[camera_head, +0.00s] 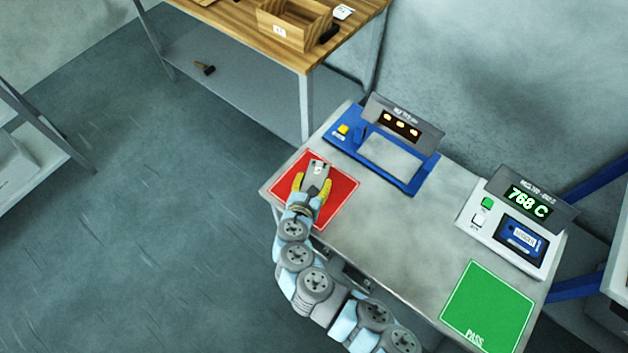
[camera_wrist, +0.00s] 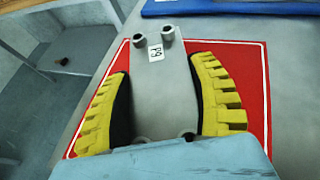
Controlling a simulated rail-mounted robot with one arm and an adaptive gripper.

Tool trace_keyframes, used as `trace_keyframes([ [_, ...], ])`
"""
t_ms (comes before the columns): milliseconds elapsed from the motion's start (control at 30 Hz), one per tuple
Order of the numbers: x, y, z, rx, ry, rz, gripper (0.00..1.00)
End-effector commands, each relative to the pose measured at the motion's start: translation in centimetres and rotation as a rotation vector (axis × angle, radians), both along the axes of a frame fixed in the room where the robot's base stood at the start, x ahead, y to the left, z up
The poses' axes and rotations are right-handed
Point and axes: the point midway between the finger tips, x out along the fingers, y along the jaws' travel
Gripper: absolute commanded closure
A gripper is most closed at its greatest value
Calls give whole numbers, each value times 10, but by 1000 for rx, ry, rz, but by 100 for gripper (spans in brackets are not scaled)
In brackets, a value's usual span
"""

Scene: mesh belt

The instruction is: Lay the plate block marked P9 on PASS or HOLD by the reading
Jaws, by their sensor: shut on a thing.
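The grey plate block (camera_head: 317,176) has a small white label and two short round studs at its far end. In the wrist view the label on the plate block (camera_wrist: 150,75) reads P9, turned over. My gripper (camera_head: 311,187) is shut on it, with a yellow finger along each side; the gripper (camera_wrist: 160,100) shows large in the wrist view. Both are over the red pad (camera_head: 341,198), whose lettering I cannot see. I cannot tell whether the block touches the pad. The green pad (camera_head: 487,305), marked PASS, is bare at the right. The reader display (camera_head: 528,201) shows 768 C.
A blue instrument (camera_head: 414,184) with a bare grey plate and orange display marks stands behind the red pad. The white reader (camera_head: 478,222) holds a blue unit. The middle of the grey bench (camera_head: 410,245) is clear. A wooden table (camera_head: 235,20) with a wooden box stands behind.

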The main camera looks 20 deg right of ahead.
Motion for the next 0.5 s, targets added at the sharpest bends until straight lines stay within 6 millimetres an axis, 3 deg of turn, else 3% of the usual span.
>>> trace_keyframes([
  [267,1,0,-2,-1,-2,1,80],
  [300,0,0,-2,0,0,1,28],
  [367,0,0,-2,0,0,0,13],
  [500,0,0,-2,0,0,0,13],
])
